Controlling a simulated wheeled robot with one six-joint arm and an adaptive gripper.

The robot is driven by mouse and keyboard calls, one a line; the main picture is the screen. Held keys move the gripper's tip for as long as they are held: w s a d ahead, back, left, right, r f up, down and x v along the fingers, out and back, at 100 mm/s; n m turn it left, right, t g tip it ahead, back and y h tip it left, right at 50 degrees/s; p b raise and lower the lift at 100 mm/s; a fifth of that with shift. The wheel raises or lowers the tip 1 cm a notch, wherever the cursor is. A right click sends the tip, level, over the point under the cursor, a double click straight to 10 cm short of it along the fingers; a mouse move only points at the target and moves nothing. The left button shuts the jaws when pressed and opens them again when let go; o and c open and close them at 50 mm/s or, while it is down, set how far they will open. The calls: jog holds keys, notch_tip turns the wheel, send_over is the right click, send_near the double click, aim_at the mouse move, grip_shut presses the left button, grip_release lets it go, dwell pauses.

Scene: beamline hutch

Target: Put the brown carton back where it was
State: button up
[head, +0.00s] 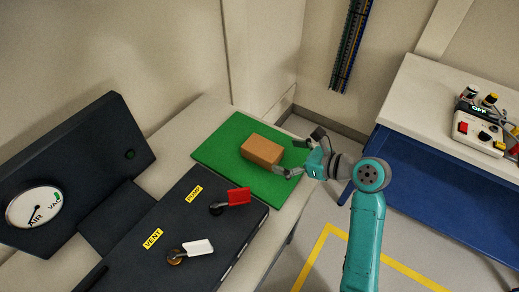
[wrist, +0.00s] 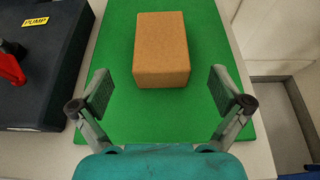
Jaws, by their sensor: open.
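The brown carton (head: 262,150) sits on a green mat (head: 215,148) on the bench in the head view. In the wrist view the carton (wrist: 162,50) lies ahead of my fingers, on the green mat (wrist: 120,118). My gripper (head: 298,155) is at the right side of the mat, close to the carton. In the wrist view my gripper (wrist: 162,92) is open, with one finger on each side, spread wider than the carton. Neither finger appears to touch it.
A dark panel with a red handle (head: 238,196) and a white handle (head: 198,247) lies left of the mat. A dark gauge box (head: 75,160) stands further left. A table with a control box (head: 478,130) is at the right. The mat around the carton is clear.

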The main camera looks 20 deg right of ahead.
aim_at(270, 151)
jog(key=shift+x, duration=3.9)
jog(key=shift+r, duration=0.2)
jog(key=c, duration=1.6)
